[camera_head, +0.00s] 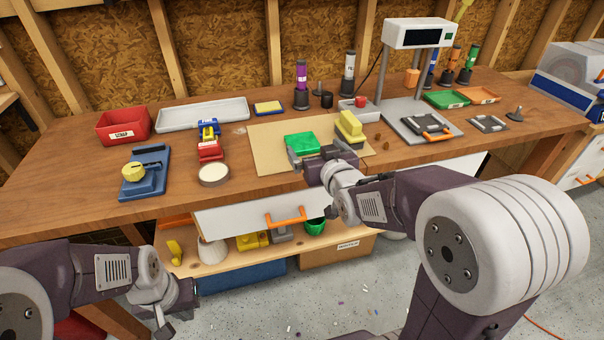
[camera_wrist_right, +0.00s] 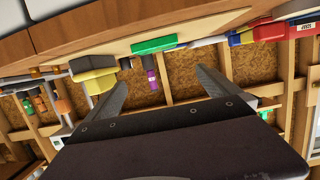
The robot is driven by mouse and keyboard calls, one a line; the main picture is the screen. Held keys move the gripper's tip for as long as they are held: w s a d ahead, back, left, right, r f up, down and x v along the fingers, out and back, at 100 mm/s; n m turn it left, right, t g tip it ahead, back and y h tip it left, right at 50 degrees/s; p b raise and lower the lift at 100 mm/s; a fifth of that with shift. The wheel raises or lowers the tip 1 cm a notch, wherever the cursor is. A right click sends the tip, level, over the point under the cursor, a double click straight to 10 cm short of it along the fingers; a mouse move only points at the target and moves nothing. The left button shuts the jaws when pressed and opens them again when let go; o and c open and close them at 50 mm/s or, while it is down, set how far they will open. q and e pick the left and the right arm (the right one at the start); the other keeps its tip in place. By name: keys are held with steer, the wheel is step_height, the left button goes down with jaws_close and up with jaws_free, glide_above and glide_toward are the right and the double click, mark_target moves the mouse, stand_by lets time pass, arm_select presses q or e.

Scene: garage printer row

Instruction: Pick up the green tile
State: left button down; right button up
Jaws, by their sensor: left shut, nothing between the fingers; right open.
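The green tile (camera_head: 301,141) lies on the tan mat (camera_head: 265,160) on the workbench. It also shows in the right wrist view (camera_wrist_right: 154,45), ahead of the fingers and roughly between their lines. My right gripper (camera_head: 309,155) is open and empty, just on the near side of the tile. Its two fingers (camera_wrist_right: 161,78) show apart in the wrist view, with nothing between them. Whether a finger touches the tile I cannot tell. My left gripper (camera_head: 162,328) is shut and empty, low at the lower left, in front of the bench.
A yellow block (camera_head: 348,127) stands on the mat right of the tile. A white round lid (camera_head: 214,174), a red and blue device (camera_head: 209,141) and a blue fixture (camera_head: 146,172) are to the left. A grey scale-like stand (camera_head: 395,112) is at right.

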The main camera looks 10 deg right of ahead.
steer(key=t+b, duration=0.1)
steer(key=b, duration=0.2)
glide_toward(305, 145)
steer(key=shift+w+a+f, duration=0.15)
steer(key=shift+w, duration=0.25)
steer(key=shift+b, duration=0.3)
steer(key=shift+r, duration=0.2)
steer(key=shift+w, duration=0.15)
steer(key=w, duration=0.3)
steer(key=w+f, duration=0.1)
steer(key=w, duration=0.4)
steer(key=shift+w+a+f+b, duration=0.1)
steer(key=shift+w+f+b, duration=0.25)
steer(key=shift+b, duration=0.05)
arm_select(q)
step_height(305, 145, down, 8)
arm_select(e)
steer(key=shift+s+r, duration=0.1)
